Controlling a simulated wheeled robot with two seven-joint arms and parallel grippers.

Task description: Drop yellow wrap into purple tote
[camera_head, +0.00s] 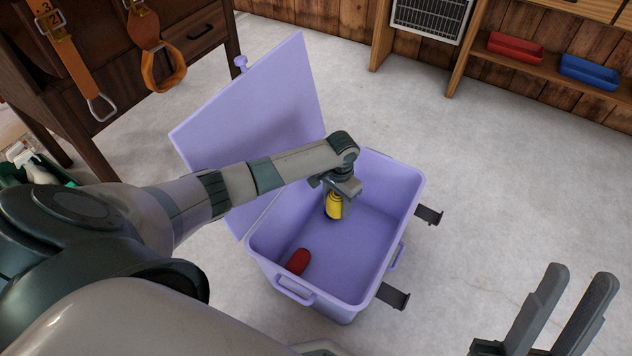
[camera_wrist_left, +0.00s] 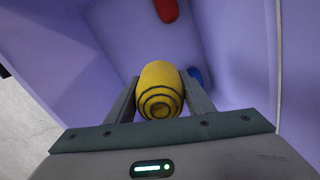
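The yellow wrap (camera_head: 334,206) is a small roll held in my left gripper (camera_head: 336,198), inside the opening of the purple tote (camera_head: 420,190). In the left wrist view the wrap (camera_wrist_left: 160,88) sits between the two fingers of my left gripper (camera_wrist_left: 160,95), which touch its sides. The tote's purple wall and floor (camera_wrist_left: 225,40) show below it. The tote's lid stands open on the left. My right gripper (camera_head: 566,312) is at the lower right, fingers apart and empty, outside the tote.
A red roll (camera_head: 298,261) lies on the tote floor, and a blue thing (camera_wrist_left: 195,76) shows partly behind the wrap. The raised lid (camera_head: 255,110) stands beside my left arm. A dark wooden cabinet (camera_head: 185,45) is at upper left. A shelf holds red (camera_head: 515,48) and blue (camera_head: 589,72) trays.

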